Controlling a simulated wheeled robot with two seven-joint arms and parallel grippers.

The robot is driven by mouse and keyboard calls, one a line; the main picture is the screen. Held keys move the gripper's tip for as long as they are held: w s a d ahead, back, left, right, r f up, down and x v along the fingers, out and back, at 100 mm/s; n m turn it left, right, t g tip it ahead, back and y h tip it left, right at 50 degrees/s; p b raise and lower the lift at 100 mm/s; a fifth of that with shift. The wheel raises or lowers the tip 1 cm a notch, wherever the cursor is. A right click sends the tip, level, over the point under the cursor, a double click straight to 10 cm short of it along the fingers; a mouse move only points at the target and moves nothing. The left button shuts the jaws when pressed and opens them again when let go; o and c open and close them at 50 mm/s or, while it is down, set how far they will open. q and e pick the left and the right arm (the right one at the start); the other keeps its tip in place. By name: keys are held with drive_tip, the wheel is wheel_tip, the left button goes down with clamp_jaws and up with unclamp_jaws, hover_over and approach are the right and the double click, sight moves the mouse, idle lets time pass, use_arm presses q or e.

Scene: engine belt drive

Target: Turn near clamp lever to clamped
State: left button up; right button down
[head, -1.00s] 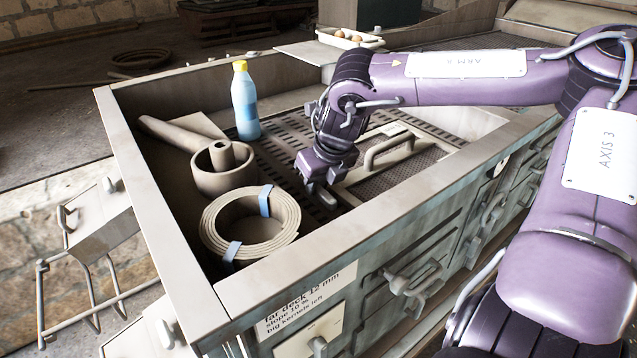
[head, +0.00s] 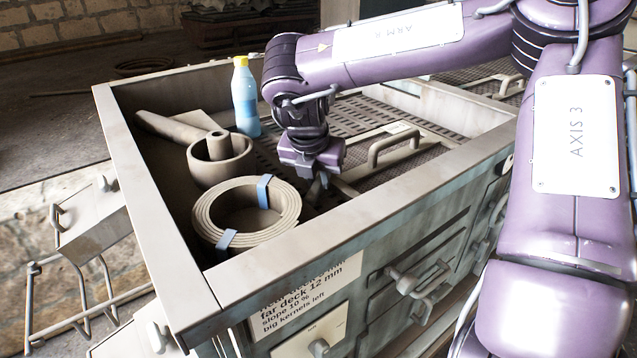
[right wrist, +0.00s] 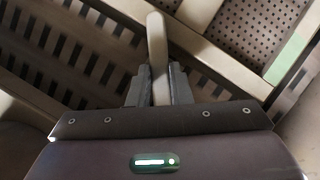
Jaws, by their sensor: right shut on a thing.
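The near clamp lever (right wrist: 157,50) shows in the right wrist view as a pale, rounded bar standing between my two fingers. My right gripper (right wrist: 158,88) is shut on it, a finger on each side. In the head view my right gripper (head: 319,182) points down inside the box, just left of the framed mesh screen (head: 352,188). There the gripper hides most of the lever, so I cannot tell its exact angle. My left gripper is not in view.
A coiled belt (head: 205,222) with blue ties lies left of the gripper, with a round pot (head: 195,172) behind it. A blue bottle (head: 246,105) with a yellow cap stands at the back. The box's front rim (head: 330,215) runs close in front. The screen's handle (head: 393,146) stands up to the right.

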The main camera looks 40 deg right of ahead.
drive_tip(key=shift+w+m+g+b, duration=0.1)
drive_tip(key=shift+m+g+b, duration=0.2)
drive_tip(key=shift+m, duration=0.6)
drive_tip(key=shift+m+g+h, duration=0.3)
drive_tip(key=shift+m+g, duration=0.1)
drive_tip(key=shift+m, duration=0.5)
drive_tip(key=shift+w+m+g+p, duration=0.1)
drive_tip(key=shift+m+g+p, duration=0.35)
drive_tip(key=shift+m, duration=1.15)
drive_tip(key=c, duration=1.3)
unclamp_jaws()
drive_tip(key=p+v, duration=0.8)
drive_tip(key=shift+w+p, duration=0.1)
drive_tip(key=shift+p, duration=0.2)
